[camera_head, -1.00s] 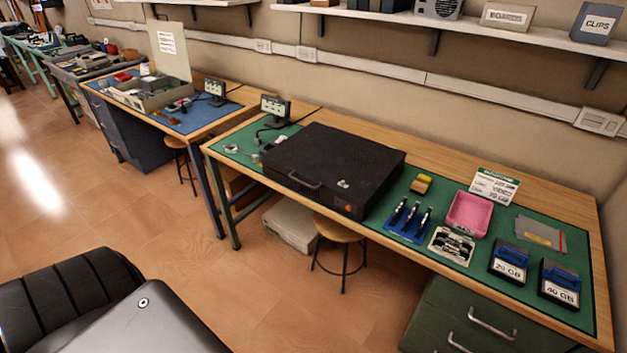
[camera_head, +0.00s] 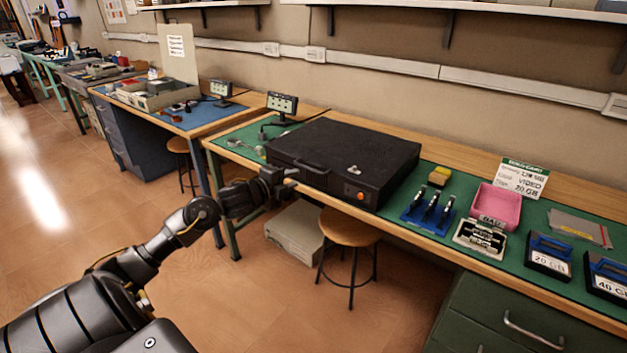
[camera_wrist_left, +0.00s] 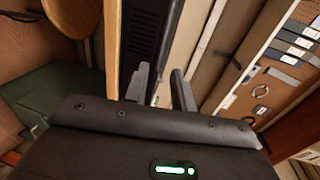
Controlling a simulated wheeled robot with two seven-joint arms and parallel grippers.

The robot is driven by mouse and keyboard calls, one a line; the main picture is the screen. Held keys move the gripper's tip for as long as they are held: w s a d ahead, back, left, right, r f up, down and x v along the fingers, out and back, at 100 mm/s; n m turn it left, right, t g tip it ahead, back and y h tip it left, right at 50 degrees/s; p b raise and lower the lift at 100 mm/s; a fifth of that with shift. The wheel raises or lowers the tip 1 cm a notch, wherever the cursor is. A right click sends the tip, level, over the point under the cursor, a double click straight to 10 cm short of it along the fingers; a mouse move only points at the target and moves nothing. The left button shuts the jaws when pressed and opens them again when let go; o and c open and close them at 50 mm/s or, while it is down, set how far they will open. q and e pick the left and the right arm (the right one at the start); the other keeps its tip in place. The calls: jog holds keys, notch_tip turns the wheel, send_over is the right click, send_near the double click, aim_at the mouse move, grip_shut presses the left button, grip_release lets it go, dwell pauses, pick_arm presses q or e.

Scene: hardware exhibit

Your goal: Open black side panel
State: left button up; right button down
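The black case (camera_head: 345,157) lies flat on the green mat of the workbench, with a handle (camera_head: 313,170) on its front side and an orange button near its front right corner. Its dark side also shows in the left wrist view (camera_wrist_left: 146,35), partly cut off. My left gripper (camera_head: 291,173) is in front of the case, near the handle. In the left wrist view its two fingers (camera_wrist_left: 158,85) are apart with a gap between them, and nothing shows held. I cannot tell whether a finger touches the case. My right gripper is out of view.
Right of the case are a blue rack (camera_head: 428,213), a pink tray (camera_head: 495,203), a metal holder (camera_head: 480,240) and labelled drives (camera_head: 548,257). A stool (camera_head: 349,229) and a grey box (camera_head: 295,234) stand below the bench. Green drawers (camera_head: 505,320) are at lower right.

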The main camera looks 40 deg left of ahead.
aim_at(312, 170)
pick_arm(q)
jog(key=x, duration=1)
jog(key=shift+w+p, duration=0.3)
jog(key=shift+w, duration=0.1)
jog(key=shift+c, duration=0.3)
grip_shut()
